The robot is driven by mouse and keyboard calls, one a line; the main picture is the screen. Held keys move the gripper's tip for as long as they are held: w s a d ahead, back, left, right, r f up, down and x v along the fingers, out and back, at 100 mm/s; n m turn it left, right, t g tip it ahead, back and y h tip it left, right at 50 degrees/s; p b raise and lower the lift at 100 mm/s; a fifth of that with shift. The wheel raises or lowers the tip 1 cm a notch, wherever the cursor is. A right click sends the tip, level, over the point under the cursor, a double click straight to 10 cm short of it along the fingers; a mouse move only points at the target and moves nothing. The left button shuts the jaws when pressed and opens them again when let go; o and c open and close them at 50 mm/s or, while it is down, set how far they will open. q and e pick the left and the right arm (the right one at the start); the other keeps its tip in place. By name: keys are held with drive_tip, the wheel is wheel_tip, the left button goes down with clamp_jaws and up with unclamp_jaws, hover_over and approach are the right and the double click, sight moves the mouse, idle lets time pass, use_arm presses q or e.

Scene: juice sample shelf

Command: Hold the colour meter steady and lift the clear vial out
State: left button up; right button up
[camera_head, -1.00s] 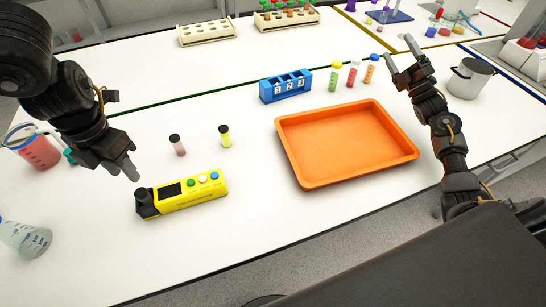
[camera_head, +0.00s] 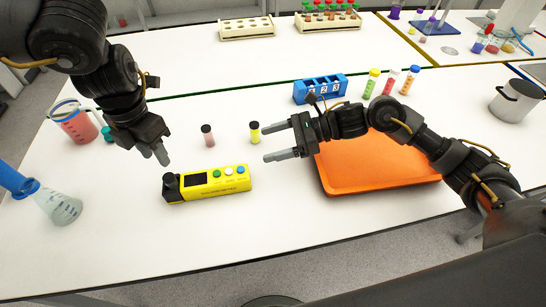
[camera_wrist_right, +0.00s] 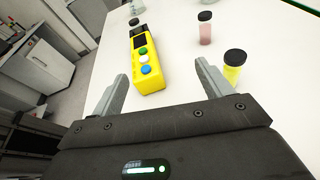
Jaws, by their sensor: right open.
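The yellow colour meter (camera_head: 212,185) lies on the white bench, with a dark screen, several round buttons and a black upright part (camera_head: 171,187) at its left end. I cannot make out a clear vial in it; the black part may be its cap or a socket. My left gripper (camera_head: 157,154) hangs just above and behind the meter's left end, apart from it; its finger gap is unclear. My right gripper (camera_head: 268,146) is open and empty, right of and behind the meter, pointing left. In the right wrist view the meter (camera_wrist_right: 146,68) lies ahead of the fingers.
A pink vial (camera_head: 208,136) and a yellow vial (camera_head: 254,133), both black-capped, stand behind the meter. The orange tray (camera_head: 370,182) lies under my right arm. A flask (camera_head: 60,208) and a red beaker (camera_head: 78,126) stand left.

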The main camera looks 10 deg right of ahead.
sight(241, 172)
drive_tip(key=s+f+n, duration=0.1)
drive_tip(key=s+a+f+n+g+h, duration=0.1)
drive_tip(key=s, duration=0.1)
drive_tip(key=shift+s+a+f+g, duration=0.1)
drive_tip(key=shift+s+f+g, duration=0.1)
drive_tip(key=shift+g, duration=0.1)
drive_tip(key=x, duration=1)
drive_tip(key=shift+a+f, duration=0.15)
drive_tip(key=shift+a, duration=0.2)
drive_tip(key=c, duration=1.3)
use_arm(q)
drive_tip(key=shift+o, duration=0.4)
